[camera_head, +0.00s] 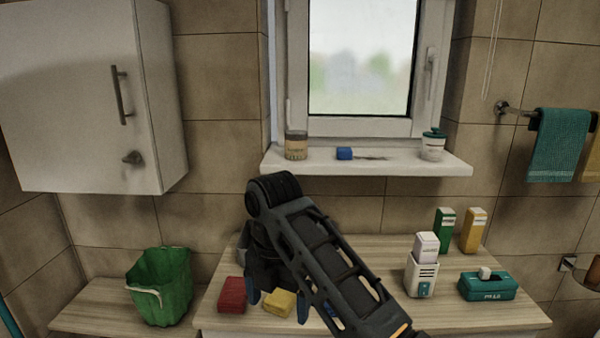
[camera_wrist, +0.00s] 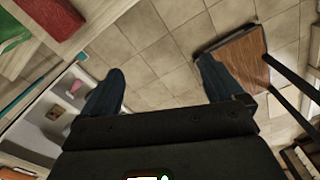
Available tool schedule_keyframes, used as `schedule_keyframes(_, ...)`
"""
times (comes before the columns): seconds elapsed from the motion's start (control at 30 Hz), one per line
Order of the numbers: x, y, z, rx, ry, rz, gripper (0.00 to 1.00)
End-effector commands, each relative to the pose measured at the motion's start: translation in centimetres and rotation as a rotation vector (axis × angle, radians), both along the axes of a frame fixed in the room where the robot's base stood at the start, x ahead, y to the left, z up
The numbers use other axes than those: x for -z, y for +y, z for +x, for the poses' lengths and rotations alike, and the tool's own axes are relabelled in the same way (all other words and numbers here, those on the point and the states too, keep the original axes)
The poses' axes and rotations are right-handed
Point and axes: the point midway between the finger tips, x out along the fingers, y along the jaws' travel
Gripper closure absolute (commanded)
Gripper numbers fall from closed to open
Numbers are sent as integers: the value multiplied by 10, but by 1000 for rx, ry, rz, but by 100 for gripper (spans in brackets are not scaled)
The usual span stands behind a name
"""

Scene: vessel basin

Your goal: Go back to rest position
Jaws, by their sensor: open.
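My gripper (camera_head: 278,300) hangs from my dark arm over the front left part of the wooden counter (camera_head: 370,250). Its two blue fingers are spread apart. In the head view they appear on either side of a yellow sponge (camera_head: 279,304); I cannot tell the gap between them and it. In the wrist view my gripper (camera_wrist: 160,75) is open, with only floor tiles visible between the fingers. A red sponge (camera_head: 232,295) lies just left of the yellow one. My arm hides part of the counter behind it.
A green bucket (camera_head: 163,287) stands on the lower left bench. Right on the counter are a white container (camera_head: 424,274), a teal box (camera_head: 487,287), and green (camera_head: 445,230) and yellow (camera_head: 473,230) boxes. The windowsill (camera_head: 370,168) and wall cabinet (camera_head: 80,100) jut out above.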

Motion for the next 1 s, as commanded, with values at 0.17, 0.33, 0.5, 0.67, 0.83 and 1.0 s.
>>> schedule_keyframes(0.17, 19, 2, -6, 46, -11, 34, 5)
schedule_keyframes(0.33, 39, 5, -13, 99, -24, 72, 5)
schedule_keyframes(0.5, 65, 8, -25, 183, -41, 131, 5)
schedule_keyframes(0.67, 97, 10, -40, 297, -59, 205, 5)
schedule_keyframes(0.83, 141, 9, -71, 496, -81, 328, 5)
schedule_keyframes(1.0, 180, 0, -108, 753, -105, 470, 5)
